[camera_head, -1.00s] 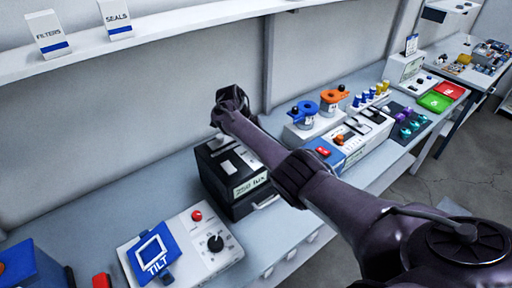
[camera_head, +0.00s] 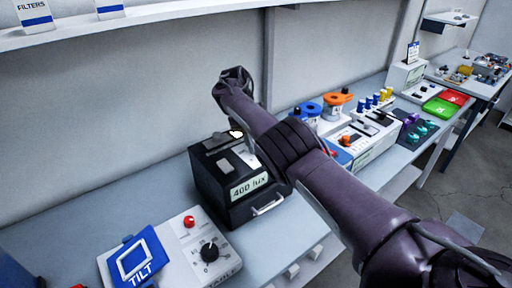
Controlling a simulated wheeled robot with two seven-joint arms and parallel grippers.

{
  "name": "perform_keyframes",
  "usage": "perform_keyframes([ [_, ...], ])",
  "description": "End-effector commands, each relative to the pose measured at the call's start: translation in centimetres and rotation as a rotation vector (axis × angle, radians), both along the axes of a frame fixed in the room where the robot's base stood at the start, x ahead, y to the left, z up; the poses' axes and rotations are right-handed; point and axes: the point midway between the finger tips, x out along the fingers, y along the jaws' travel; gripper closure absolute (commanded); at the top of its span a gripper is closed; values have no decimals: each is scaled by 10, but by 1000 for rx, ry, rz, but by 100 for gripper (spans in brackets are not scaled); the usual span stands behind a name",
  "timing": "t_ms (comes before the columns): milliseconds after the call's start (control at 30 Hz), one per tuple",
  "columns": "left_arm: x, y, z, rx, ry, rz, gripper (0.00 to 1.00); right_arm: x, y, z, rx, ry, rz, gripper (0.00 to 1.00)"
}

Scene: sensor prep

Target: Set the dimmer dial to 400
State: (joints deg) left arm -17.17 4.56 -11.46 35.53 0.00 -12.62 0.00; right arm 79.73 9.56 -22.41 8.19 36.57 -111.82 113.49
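A black box (camera_head: 215,190) stands on the bench, and its front display (camera_head: 249,186) reads "400 lux". Light grey parts show on its top, with a small glowing orange-white spot (camera_head: 236,133) beside my arm. My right arm comes in from the lower right and crosses over the box's right side. The end of the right arm, with my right gripper (camera_head: 234,82), is above and behind the box. Its fingers cannot be made out. My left gripper is not in view.
A white panel with a red button (camera_head: 189,221), a black knob (camera_head: 209,251) and a blue TILT plate (camera_head: 138,256) lies at the front left. Blue and orange ring-topped parts (camera_head: 334,105) and coloured trays (camera_head: 440,107) are to the right. A shelf (camera_head: 170,14) runs above.

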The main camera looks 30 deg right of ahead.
Motion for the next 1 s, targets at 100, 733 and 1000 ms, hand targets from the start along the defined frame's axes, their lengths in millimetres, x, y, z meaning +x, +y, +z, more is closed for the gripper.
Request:
perform_keyframes([
  [100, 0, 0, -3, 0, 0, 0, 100, 0, 0, -1, 2, 3, -10, 86],
  [733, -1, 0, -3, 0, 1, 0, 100, 0, 0, -1, 1, 2, -12, 41],
  [1000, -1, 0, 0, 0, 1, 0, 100, 0, -1, 2, 1, 1, -12, 41],
])
